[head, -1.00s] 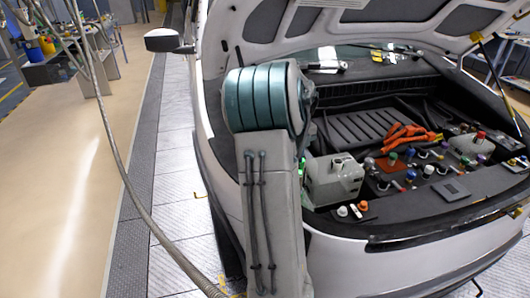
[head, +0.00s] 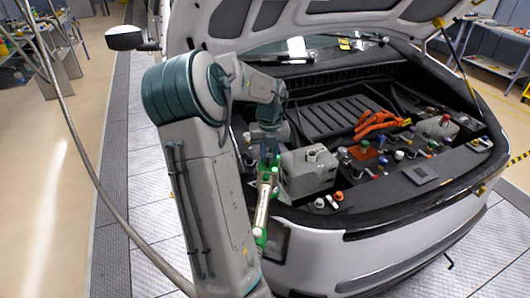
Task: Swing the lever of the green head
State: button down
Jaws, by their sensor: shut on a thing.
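My gripper (head: 267,150) points down at the near left edge of the open engine bay, left of the grey tank. It is shut on the green head (head: 266,162), whose pale, tube-like body (head: 262,200) slants down and to the left. More green shows at the body's lower end (head: 260,237), over the car's front edge. The head's lever cannot be made out at this size. My fingertips are small and partly hidden.
The grey tank (head: 308,172) stands close to the right of my gripper. Several coloured caps and orange cables (head: 378,122) fill the bay further right. The raised hood (head: 300,18) hangs above. A hose (head: 62,115) hangs at the left.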

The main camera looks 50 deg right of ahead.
aim_at(269, 155)
jog(key=c, duration=1.2)
grip_release()
notch_tip(269, 155, up, 14)
jog(key=b, duration=0.1)
jog(key=w+a+f+n+t+y, duration=0.1)
jog(key=w+a+n, duration=0.1)
jog(key=a+n, duration=1)
jog(key=w+a+f+n+t, duration=0.1)
jog(key=w+a+n, duration=0.1)
jog(key=a+n, duration=0.95)
jog(key=s+a+f+n+t, duration=0.1)
jog(key=s+a+n, duration=0.3)
jog(key=a+n, duration=0.5)
jog(key=s+a+f+n+h, duration=0.1)
jog(key=s+a+f+n, duration=0.1)
jog(key=a+n, duration=0.7)
jog(key=s+n, duration=0.1)
jog(key=n, duration=0.3)
jog(key=shift+s+a+f+t, duration=0.3)
jog(key=shift+s+f+t, duration=0.05)
jog(key=shift+s+t, duration=0.05)
